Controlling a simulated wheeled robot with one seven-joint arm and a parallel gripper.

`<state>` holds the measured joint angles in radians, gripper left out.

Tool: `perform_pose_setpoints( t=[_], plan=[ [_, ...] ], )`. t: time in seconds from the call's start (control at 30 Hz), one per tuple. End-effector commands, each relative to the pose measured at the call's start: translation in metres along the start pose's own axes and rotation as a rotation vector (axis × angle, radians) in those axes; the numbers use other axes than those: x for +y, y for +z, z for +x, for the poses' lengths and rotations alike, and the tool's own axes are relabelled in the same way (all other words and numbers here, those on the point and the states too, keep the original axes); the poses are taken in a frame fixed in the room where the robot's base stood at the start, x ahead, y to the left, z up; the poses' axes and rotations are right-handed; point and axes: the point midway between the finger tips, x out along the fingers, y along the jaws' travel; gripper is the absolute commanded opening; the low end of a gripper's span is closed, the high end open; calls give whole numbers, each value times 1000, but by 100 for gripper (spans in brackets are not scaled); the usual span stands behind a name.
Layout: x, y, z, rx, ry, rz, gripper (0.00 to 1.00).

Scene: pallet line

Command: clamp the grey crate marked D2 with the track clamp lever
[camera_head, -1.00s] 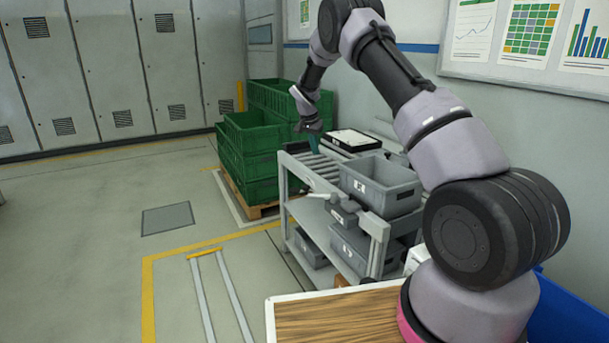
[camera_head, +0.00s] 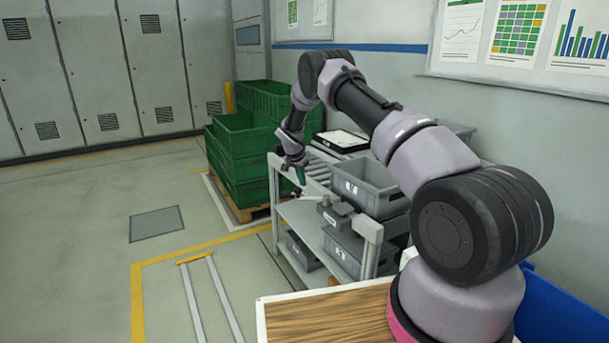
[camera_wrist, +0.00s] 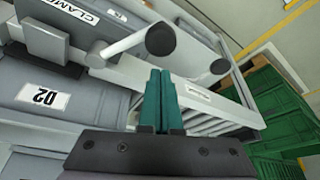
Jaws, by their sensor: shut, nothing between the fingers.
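The grey crate marked D2 (camera_head: 384,202) sits on the roller track of a grey rack. In the wrist view, its D2 label (camera_wrist: 42,96) shows upside down on its wall at left. The track clamp (camera_head: 335,212) is on the rack's front side by the crate. Its pale lever (camera_wrist: 124,45) ends in a black knob (camera_wrist: 161,39), just above my fingertips in the wrist view. My gripper (camera_wrist: 160,72) is shut and empty, its teal fingers together, apart from the knob as far as I can tell. In the head view, my gripper (camera_head: 301,176) hangs at the rack's front edge.
Green crates (camera_head: 238,135) are stacked on a pallet beyond the rack. Grey bins (camera_head: 345,252) fill the lower shelf. A wooden-topped table (camera_head: 320,318) is in front.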

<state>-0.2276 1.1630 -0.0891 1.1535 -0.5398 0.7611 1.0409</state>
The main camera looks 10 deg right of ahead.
Motion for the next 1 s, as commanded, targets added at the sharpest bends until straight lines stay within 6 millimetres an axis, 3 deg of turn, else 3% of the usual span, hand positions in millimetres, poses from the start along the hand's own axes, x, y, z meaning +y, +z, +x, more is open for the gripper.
perform_pose_setpoints(
  t=[0.2,1.0],
  plan=[
    [2,12,-2,-1,3,2,0],
    [6,20,-4,-1,-21,-69,0]
  ],
)
